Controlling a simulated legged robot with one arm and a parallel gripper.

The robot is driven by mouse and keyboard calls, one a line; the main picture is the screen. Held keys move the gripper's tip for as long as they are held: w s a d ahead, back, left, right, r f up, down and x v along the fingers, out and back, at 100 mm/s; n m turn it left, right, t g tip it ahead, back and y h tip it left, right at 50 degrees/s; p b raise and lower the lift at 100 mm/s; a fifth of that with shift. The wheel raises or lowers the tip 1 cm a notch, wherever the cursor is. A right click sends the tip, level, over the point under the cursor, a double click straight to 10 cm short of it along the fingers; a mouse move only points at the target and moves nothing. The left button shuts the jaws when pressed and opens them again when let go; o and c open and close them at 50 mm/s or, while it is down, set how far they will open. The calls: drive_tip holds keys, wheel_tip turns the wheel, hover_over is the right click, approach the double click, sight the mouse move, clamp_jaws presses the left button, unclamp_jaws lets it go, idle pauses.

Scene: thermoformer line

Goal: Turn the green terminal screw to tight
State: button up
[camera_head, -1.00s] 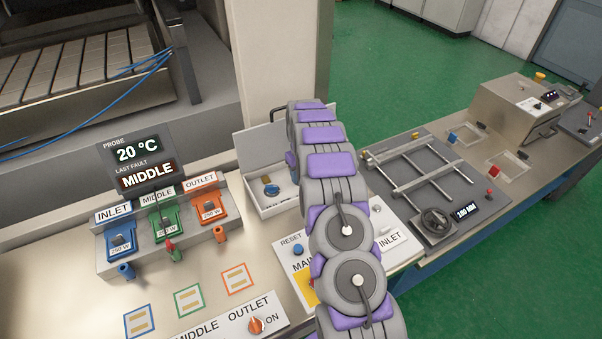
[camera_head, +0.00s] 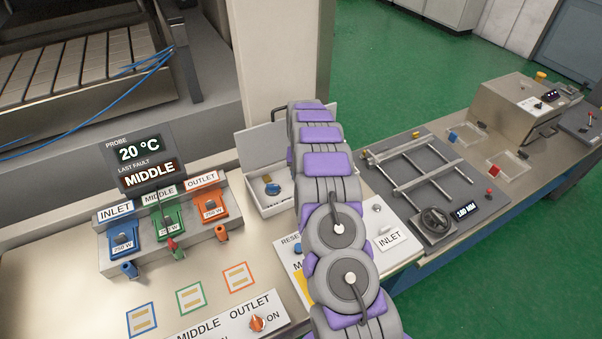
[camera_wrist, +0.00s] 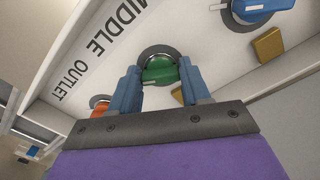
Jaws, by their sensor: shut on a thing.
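In the head view a green terminal screw (camera_head: 177,255) juts from the front of the green MIDDLE heater holder (camera_head: 168,222), with a small red part at it. Its turn position is too small to read. My gripper (camera_wrist: 160,66) shows only in the wrist view. Its two blue fingers are shut on a green rotary knob (camera_wrist: 158,75) on the white switch panel marked MIDDLE and OUTLET. This knob is apart from the terminal screw and lies outside the head view. The switch panel (camera_head: 215,331) shows at the head view's bottom edge.
Blue (camera_head: 130,269) and orange (camera_head: 222,232) terminals flank the green one. A display (camera_head: 140,157) reads 20 °C, last fault MIDDLE. A blue knob (camera_wrist: 258,8) and an orange knob (camera_wrist: 98,101) flank my fingers. An open white box (camera_head: 275,208) stands beside my arm. Bare bench lies at left.

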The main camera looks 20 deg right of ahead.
drive_tip(key=shift+w+r, duration=0.2)
drive_tip(key=o, duration=1.1)
drive_tip(key=shift+s+f, duration=0.1)
drive_tip(key=shift+f, duration=0.05)
drive_tip(key=shift+c, duration=0.2)
wheel_tip(320, 180, up, 17)
drive_tip(key=shift+d, duration=0.1)
